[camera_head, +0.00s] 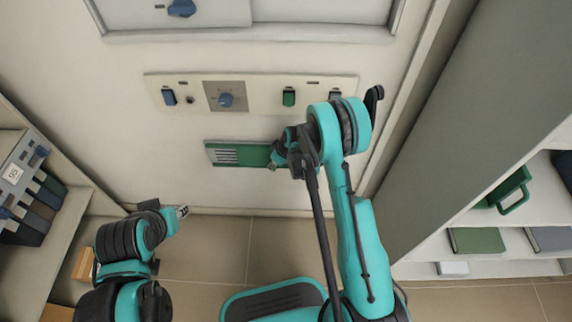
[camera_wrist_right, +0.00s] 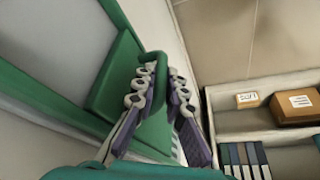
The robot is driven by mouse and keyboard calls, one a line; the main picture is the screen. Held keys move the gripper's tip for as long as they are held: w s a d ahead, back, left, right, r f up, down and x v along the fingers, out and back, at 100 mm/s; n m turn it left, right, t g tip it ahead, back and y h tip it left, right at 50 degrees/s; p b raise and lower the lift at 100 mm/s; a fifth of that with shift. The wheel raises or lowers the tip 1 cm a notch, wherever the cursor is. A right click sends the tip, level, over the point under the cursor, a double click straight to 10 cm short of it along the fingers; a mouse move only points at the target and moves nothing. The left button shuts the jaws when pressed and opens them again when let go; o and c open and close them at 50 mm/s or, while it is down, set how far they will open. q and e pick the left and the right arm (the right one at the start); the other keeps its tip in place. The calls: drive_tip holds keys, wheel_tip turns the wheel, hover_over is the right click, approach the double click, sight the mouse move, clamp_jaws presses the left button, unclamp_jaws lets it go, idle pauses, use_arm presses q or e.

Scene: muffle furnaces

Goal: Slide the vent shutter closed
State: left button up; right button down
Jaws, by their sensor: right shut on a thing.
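The vent (camera_head: 226,144) is low on the pale furnace front in the head view, with a green frame. White slats (camera_head: 225,155) show at its left part, and the green shutter (camera_head: 257,155) covers the part to their right. My right gripper (camera_head: 275,161) is at the shutter's right side; my arm hides the area beyond. In the right wrist view, my right gripper (camera_wrist_right: 157,90) is shut on the green shutter handle (camera_wrist_right: 152,60), which stands between its fingers. The shutter plate also shows there (camera_wrist_right: 112,78). My left gripper (camera_head: 182,212) is low at left, away from the vent; its jaw opening is too small to judge.
Shelves with binders (camera_head: 35,205) stand at left. A grey cabinet side (camera_head: 470,110) and white shelves (camera_head: 480,218) stand close at right. Tiled floor (camera_head: 215,255) lies below.

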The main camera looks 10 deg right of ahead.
approach(245, 163)
drive_tip(key=f, duration=0.1)
drive_tip(key=a+f, duration=0.1)
drive_tip(key=f, duration=0.1)
drive_tip(key=a+f, duration=0.1)
drive_tip(key=shift+s+a+f, duration=0.25)
drive_tip(key=shift+s, duration=0.05)
drive_tip(key=c, duration=1.9)
unclamp_jaws()
drive_tip(key=shift+a, duration=0.2)
drive_tip(key=shift+o, duration=0.2)
drive_tip(key=shift+d, duration=0.1)
drive_tip(key=v, duration=1.2)
